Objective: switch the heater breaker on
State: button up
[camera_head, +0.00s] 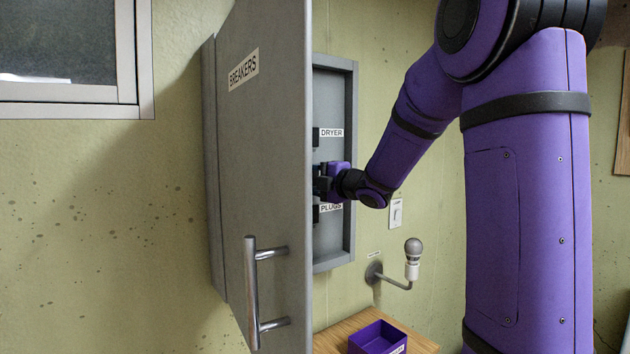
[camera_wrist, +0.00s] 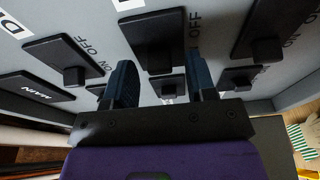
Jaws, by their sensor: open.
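The breaker panel (camera_head: 330,230) stands in an open grey wall box, with DRYER and PLUGS labels legible. My gripper (camera_head: 321,180) is at the panel between those labels and hides the part behind it. No HEATER label is legible. In the wrist view, my gripper (camera_wrist: 160,62) is open, its two dark blue fingers apart on either side of a black breaker switch (camera_wrist: 156,36) with a projecting toggle. I cannot tell whether either finger touches it. Other switches with ON and OFF marks surround it, including one at the left (camera_wrist: 65,55) and one at the right (camera_wrist: 270,30).
The open BREAKERS door (camera_head: 255,150) with its bar handle (camera_head: 252,295) stands close to the left of my gripper. A bulb (camera_head: 413,247) on a wall arm and a purple tray (camera_head: 378,338) on a wooden surface are below. A wall switch (camera_head: 396,213) is right of the box.

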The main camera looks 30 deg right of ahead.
jog(key=shift+c, duration=0.2)
jog(key=c, duration=0.9)
jog(key=shift+w+a+m+h, duration=0.1)
jog(key=shift+a+m+h, duration=0.2)
jog(key=shift+m+h, duration=0.55)
jog(key=shift+a+m+h, duration=0.3)
jog(key=shift+m+h, duration=0.15)
jog(key=shift+h, duration=0.7)
jog(key=o, duration=0.9)
jog(key=shift+o, duration=0.2)
